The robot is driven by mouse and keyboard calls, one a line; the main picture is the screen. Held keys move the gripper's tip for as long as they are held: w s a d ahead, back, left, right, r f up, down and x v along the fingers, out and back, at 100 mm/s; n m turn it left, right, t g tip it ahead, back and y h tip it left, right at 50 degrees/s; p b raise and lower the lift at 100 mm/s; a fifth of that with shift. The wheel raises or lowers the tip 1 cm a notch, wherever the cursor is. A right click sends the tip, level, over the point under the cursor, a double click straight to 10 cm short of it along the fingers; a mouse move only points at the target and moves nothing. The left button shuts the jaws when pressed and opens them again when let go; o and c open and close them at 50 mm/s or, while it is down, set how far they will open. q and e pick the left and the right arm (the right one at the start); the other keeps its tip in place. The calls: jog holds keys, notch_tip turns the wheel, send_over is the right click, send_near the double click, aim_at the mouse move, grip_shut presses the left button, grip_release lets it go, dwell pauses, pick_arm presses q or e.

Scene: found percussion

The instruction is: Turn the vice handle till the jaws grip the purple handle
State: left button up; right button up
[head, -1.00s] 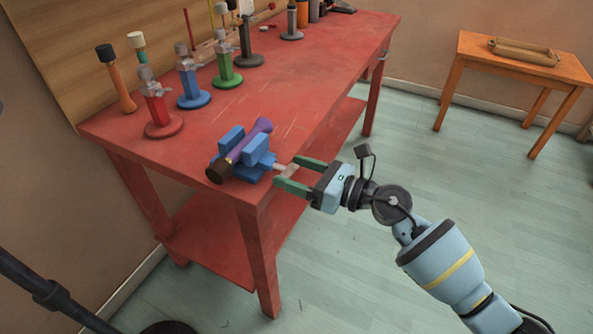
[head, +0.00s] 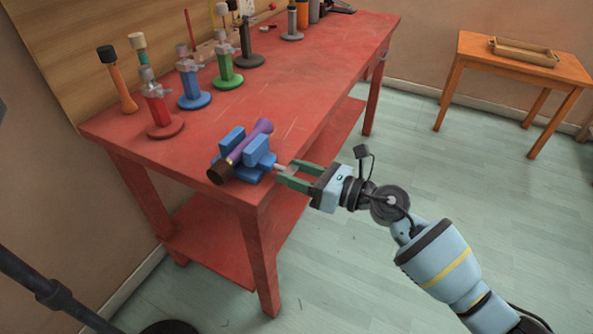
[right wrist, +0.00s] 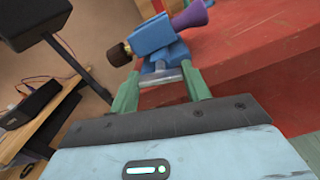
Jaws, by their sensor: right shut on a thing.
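The blue vice (head: 257,152) sits at the near corner of the red bench. The purple handle (head: 248,142), with a dark brown end, lies slanting between its two blue jaws; I cannot tell whether both jaws touch it. My right gripper (head: 284,174) is at the bench edge, its green fingers shut on the vice handle (right wrist: 165,79), a pale grey bar on the vice's front. The vice (right wrist: 152,38) and purple handle (right wrist: 191,15) also show beyond the fingers in the right wrist view. My left gripper is not in view.
Red, blue and green stands (head: 192,85) line the back of the red bench (head: 300,95). An orange-handled mallet (head: 118,80) stands at the back left. An orange table (head: 475,65) with a wooden tray (head: 523,52) is at the right. Bench surface beyond the vice is clear.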

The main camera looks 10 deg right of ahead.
jog(key=shift+r+m+p, duration=0.15)
jog(key=shift+m+p, duration=0.8)
jog(key=shift+m, duration=0.05)
jog(key=m+p, duration=0.3)
jog(key=m, duration=0.1)
jog(key=shift+f+m+p, duration=0.2)
jog(key=shift+m+p, duration=1.05)
jog(key=shift+m, duration=1.25)
jog(key=o, duration=1)
jog(key=shift+d, duration=0.1)
jog(key=v, duration=0.7)
jog(key=shift+s+d, duration=0.25)
jog(key=shift+d, duration=0.05)
